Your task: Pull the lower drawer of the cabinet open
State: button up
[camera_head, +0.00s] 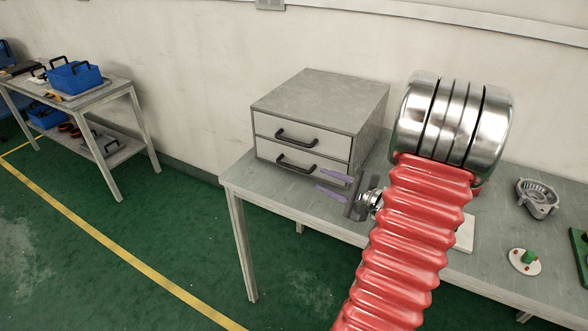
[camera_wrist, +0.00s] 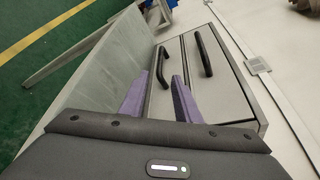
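The grey cabinet (camera_head: 320,105) stands on the workbench with two light drawer fronts, both flush with its body. The lower drawer (camera_head: 268,152) has a dark bar handle (camera_head: 296,166); in the wrist view this handle (camera_wrist: 161,66) is the left one of two. My gripper (camera_head: 319,179) is open and empty, its two purple fingers apart. The fingertips are close to the right end of the lower handle in the head view. In the wrist view the gripper (camera_wrist: 163,79) has the lower handle's near end between its fingertips; I cannot tell whether they touch it.
The upper drawer's handle (camera_head: 296,137) lies just above the lower one. The workbench (camera_head: 240,178) has a bare strip before the cabinet. A grey metal housing (camera_head: 538,198) and a white disc with a green knob (camera_head: 525,262) lie at the right. Another table stands far left.

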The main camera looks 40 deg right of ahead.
aim_at(294, 167)
jog(key=shift+w, duration=0.1)
jog(key=x, duration=1.3)
jog(key=shift+w+f, duration=0.15)
jog(key=shift+w, duration=0.15)
jog(key=shift+c, duration=0.5)
jog(key=shift+a, duration=0.1)
jog(key=c, duration=0.6)
grip_shut()
jog(key=shift+a, duration=0.1)
